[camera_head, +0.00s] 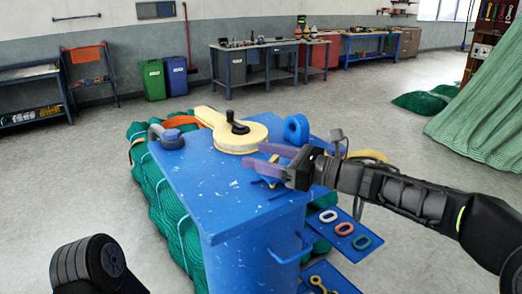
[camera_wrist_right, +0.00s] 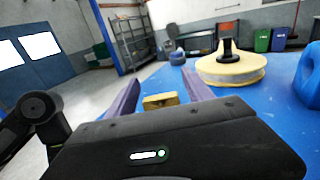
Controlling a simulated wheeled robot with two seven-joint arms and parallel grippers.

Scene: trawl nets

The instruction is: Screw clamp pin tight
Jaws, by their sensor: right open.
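My right gripper (camera_head: 258,157) has two purple fingers spread apart over the blue table, pointing left. In the right wrist view the gripper (camera_wrist_right: 160,85) is open, with a small yellow block (camera_wrist_right: 160,100) showing between its fingers. Whether they touch it is unclear. In the head view the yellow block (camera_head: 272,174) is partly hidden by the fingers. A round cream-yellow body with a black upright knob (camera_head: 238,127) lies beyond the fingertips, and also shows in the wrist view (camera_wrist_right: 230,67). I cannot tell which part is the clamp pin. My left gripper is not in view.
The blue table (camera_head: 210,185) carries a blue ring (camera_head: 297,130) and a grey fitting (camera_head: 172,140) at its left corner. A lower blue shelf (camera_head: 345,236) holds several coloured links. Green netting (camera_head: 160,205) hangs along the left side. The table's front left top is clear.

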